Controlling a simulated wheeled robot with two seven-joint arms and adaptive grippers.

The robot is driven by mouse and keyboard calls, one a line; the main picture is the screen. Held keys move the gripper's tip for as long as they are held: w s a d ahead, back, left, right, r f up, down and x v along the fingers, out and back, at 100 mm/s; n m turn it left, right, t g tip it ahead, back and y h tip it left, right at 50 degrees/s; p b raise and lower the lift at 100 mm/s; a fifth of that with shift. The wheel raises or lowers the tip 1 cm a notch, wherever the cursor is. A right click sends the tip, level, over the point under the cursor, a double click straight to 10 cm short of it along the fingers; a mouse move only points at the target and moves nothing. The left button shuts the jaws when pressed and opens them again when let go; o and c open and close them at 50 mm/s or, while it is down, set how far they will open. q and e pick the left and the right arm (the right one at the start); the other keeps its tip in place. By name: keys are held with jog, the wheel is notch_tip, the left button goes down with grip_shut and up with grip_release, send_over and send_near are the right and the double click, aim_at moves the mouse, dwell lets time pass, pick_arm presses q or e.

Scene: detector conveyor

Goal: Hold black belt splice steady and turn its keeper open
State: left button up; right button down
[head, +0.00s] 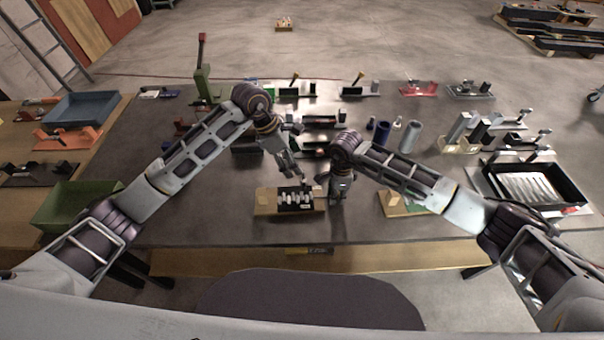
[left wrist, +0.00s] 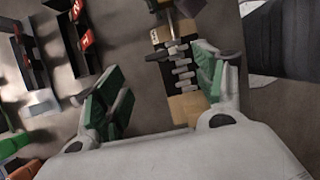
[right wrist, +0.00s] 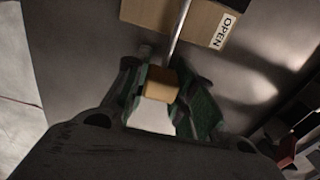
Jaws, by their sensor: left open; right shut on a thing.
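The black belt splice (head: 296,198) with several pale crosspieces lies on a wooden base (head: 264,203) at the front middle of the table. It also shows in the left wrist view (left wrist: 182,68). My left gripper (head: 301,181) is open above the splice; in its wrist view the fingers stand apart, with the splice beyond them. My right gripper (head: 334,198) is at the right end of the base. In the right wrist view it is shut on a tan block (right wrist: 161,84) at the end of a thin metal rod (right wrist: 181,28), apparently the keeper's handle. An OPEN label (right wrist: 223,31) is on the base.
A green bin (head: 75,207) and a blue-grey tray (head: 82,109) stand at the left. A black tray (head: 535,185) is at the right. Cylinders (head: 410,137) and several small fixtures fill the table's back. Another wooden piece (head: 398,205) lies right of my right gripper.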

aim_at(303, 176)
pick_arm(q)
jog(key=shift+x, duration=4)
jog(key=shift+c, duration=0.4)
jog(key=c, duration=0.9)
